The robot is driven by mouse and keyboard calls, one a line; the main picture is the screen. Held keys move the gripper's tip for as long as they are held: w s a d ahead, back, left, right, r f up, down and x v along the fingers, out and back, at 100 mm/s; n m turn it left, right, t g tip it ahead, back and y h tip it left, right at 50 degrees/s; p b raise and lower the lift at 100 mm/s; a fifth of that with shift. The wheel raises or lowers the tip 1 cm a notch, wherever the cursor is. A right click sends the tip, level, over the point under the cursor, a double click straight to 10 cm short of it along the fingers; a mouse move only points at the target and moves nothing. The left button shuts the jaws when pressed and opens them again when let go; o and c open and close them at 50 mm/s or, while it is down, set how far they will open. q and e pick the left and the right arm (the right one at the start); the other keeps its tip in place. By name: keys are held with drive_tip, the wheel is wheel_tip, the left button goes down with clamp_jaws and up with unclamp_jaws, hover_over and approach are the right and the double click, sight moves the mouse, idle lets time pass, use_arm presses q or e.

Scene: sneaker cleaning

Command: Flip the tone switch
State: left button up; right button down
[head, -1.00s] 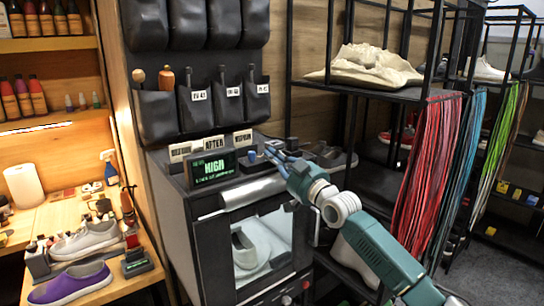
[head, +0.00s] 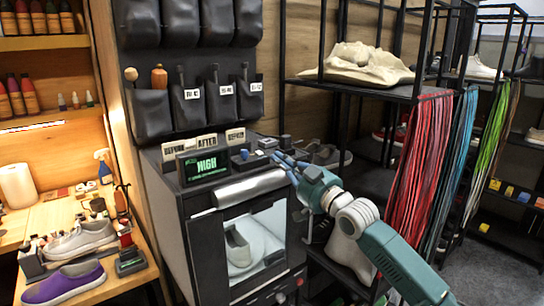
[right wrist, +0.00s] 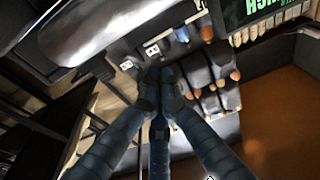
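A control strip on top of the black cabinet (head: 205,240) carries a green-lit display (head: 203,164) reading HIGH and a blue knob (head: 244,154). In the right wrist view the blue knob (right wrist: 182,35) sits beside small switches on pale plates, one (right wrist: 152,50) just beyond my fingertips and one (right wrist: 127,64) to its left. I cannot tell which is the tone switch. My right gripper (head: 277,156) is over the strip's right end, right of the knob. In the right wrist view its fingers (right wrist: 162,75) are together and empty; contact is unclear. My left gripper is out of view.
Cards labelled BEFORE and AFTER (head: 207,142) stand behind the display. A silver roll-shaped handle (head: 250,187) runs along the cabinet's front. A black shelf rack (head: 370,90) with shoes and hanging laces stands right. A wooden bench (head: 95,290) with shoes stands left.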

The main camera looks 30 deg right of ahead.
drive_tip(key=v, duration=0.2)
drive_tip(key=shift+s+f+b, duration=0.25)
drive_tip(key=shift+s+b, duration=0.05)
idle(0.3)
